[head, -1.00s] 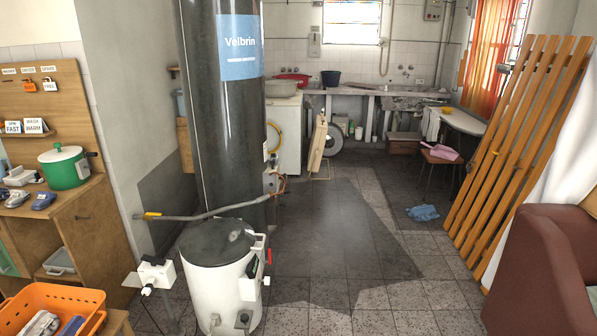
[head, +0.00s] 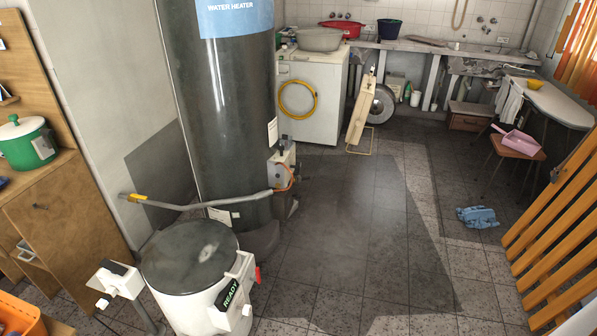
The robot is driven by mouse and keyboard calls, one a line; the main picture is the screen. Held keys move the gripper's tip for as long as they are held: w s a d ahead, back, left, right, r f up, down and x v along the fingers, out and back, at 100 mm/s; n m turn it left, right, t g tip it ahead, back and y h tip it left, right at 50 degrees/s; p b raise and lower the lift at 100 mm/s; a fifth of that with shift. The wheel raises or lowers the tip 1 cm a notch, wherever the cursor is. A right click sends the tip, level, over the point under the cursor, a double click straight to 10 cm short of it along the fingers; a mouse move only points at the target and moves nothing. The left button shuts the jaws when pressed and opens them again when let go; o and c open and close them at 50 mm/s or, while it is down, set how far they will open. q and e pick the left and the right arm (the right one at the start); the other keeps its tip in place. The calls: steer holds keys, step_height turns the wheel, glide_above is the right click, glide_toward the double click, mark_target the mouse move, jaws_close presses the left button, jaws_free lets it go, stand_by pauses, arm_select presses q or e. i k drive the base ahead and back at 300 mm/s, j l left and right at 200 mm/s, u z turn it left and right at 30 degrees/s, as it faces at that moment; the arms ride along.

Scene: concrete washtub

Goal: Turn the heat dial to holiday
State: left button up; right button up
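A tall dark water heater (head: 222,110) with a blue label stands left of centre. A small grey control box (head: 284,168) with orange wiring is on its lower right side. I cannot make out a dial face or a "holiday" mark on it. In front is a short white tank (head: 190,300) with a dark lid, a black "READY" panel (head: 231,294), a red part (head: 258,275) and a white knob (head: 247,310). I cannot tell which part is the heat dial. Neither of my grippers shows in the head view.
A white box on a post (head: 119,281) stands left of the tank. Wooden slats (head: 560,225) lean at right. A blue cloth (head: 478,217) lies on the floor. The tiled floor (head: 370,240) between is mostly clear.

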mark_target(297, 165)
steer(key=i+l+z, duration=0.1)
steer(key=i+z, duration=0.5)
steer(key=i+l, duration=0.1)
steer(key=i, duration=3.6)
steer(key=i+u, duration=0.35)
steer(key=i+l+u, duration=0.2)
steer(key=u, duration=0.15)
steer(key=i+l+u, duration=0.35)
steer(key=i+j, duration=0.05)
steer(key=j, duration=0.05)
